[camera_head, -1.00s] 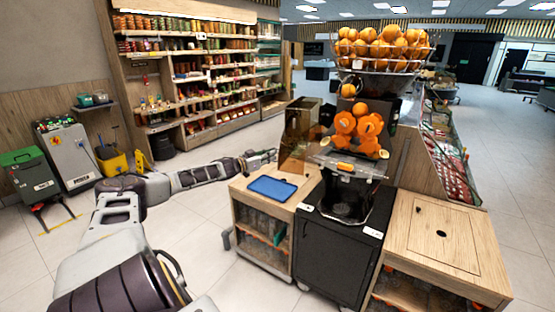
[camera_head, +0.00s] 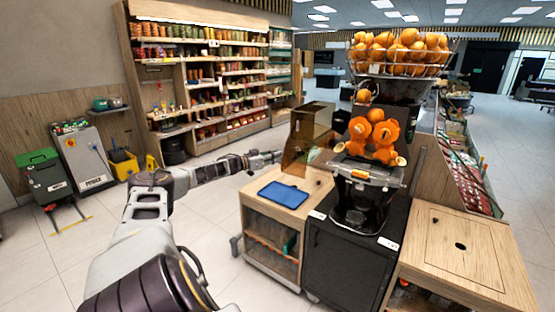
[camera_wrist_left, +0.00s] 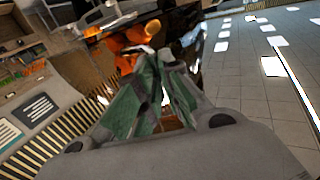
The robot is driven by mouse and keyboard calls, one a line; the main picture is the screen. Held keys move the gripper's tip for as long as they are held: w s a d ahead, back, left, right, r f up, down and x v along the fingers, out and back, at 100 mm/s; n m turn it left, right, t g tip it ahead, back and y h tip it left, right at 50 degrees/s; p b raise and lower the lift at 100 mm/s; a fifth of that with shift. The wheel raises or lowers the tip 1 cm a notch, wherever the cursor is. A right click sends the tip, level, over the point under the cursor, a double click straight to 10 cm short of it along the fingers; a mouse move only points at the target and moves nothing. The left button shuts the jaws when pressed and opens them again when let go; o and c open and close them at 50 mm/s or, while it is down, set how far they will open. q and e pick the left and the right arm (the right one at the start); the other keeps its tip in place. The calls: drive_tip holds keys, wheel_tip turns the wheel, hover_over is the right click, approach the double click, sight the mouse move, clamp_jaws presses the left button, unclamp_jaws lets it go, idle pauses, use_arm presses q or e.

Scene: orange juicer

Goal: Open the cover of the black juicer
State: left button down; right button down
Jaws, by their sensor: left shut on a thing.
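The black juicer (camera_head: 350,205) stands on a black cabinet right of centre in the head view, with its orange squeezing parts (camera_head: 372,135) exposed. Its see-through amber cover (camera_head: 306,135) stands out to the left of the juicer body, swung open. My left gripper (camera_head: 276,156) is at the cover's left edge, shut on it. The exact contact is too small to make out there. In the left wrist view, the fingers of my left gripper (camera_wrist_left: 165,68) come together, with the orange parts (camera_wrist_left: 128,45) beyond them. My right gripper is not in view.
A wire basket of oranges (camera_head: 398,55) tops the juicer. A blue tray (camera_head: 283,194) lies on the wooden counter (camera_head: 262,182) in front of the cover. Another wooden counter (camera_head: 462,240) stands to the right. Stocked shelves (camera_head: 200,80) line the back left, and the floor before them is clear.

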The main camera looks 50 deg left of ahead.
use_arm(q)
drive_tip(key=shift+w+r, duration=0.1)
drive_tip(key=shift+r, duration=0.6)
drive_tip(key=c, duration=1.6)
unclamp_jaws()
drive_tip(key=shift+w+d, duration=0.1)
drive_tip(key=shift+f, duration=0.2)
drive_tip(key=s+a, duration=0.1)
drive_tip(key=s, duration=1.1)
drive_tip(key=shift+a+f, duration=0.35)
drive_tip(key=shift+a, duration=0.05)
drive_tip(key=shift+m, duration=0.3)
